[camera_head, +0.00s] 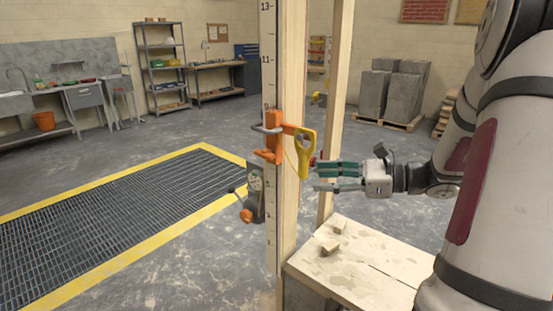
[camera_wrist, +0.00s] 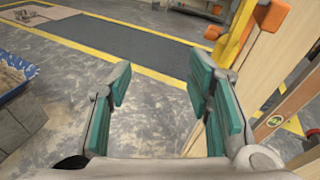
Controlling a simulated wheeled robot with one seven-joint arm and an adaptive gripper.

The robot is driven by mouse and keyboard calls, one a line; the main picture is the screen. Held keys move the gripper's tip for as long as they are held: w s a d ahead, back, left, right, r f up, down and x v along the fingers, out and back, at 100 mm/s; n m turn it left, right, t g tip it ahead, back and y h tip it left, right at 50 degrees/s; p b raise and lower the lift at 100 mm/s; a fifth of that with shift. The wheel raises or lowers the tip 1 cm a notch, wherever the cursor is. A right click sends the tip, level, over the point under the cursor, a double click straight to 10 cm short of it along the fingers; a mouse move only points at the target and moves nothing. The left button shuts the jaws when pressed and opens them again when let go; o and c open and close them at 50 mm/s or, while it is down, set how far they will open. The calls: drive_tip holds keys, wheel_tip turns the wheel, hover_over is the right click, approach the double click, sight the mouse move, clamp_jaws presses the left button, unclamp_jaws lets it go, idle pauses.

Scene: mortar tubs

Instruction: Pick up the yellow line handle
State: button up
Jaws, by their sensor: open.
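The yellow line handle (camera_head: 301,167) hangs at an orange clamp (camera_head: 274,135) on the upright wooden post. In the wrist view the yellow handle (camera_wrist: 233,38) is at the upper right, above and beyond the right finger, and only partly in the picture. My gripper (camera_head: 322,176) is open, with green finger pads, and points left just to the right of the handle. In the wrist view my gripper (camera_wrist: 160,82) has nothing but floor between its fingers. I cannot tell whether a fingertip touches the handle.
The wooden post (camera_head: 290,85) stands right behind the handle. A grey device (camera_head: 254,197) with an orange knob hangs below the clamp. A wooden bench top (camera_head: 350,262) lies below my gripper. A floor grate (camera_head: 120,220) with a yellow border is to the left.

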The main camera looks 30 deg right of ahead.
sight(303, 160)
drive_tip(key=d+m+t+h, duration=0.2)
drive_tip(key=d+m+t, duration=0.2)
drive_tip(key=d, duration=0.4)
drive_tip(key=shift+a+f+p+x, duration=0.15)
drive_tip(key=shift+p+x, duration=0.1)
drive_tip(key=shift+x, duration=3)
drive_tip(key=shift+a+f+p+x, duration=0.1)
drive_tip(key=shift+p+x, duration=0.1)
drive_tip(key=shift+x, duration=3.1)
drive_tip(key=shift+s, duration=0.2)
clamp_jaws()
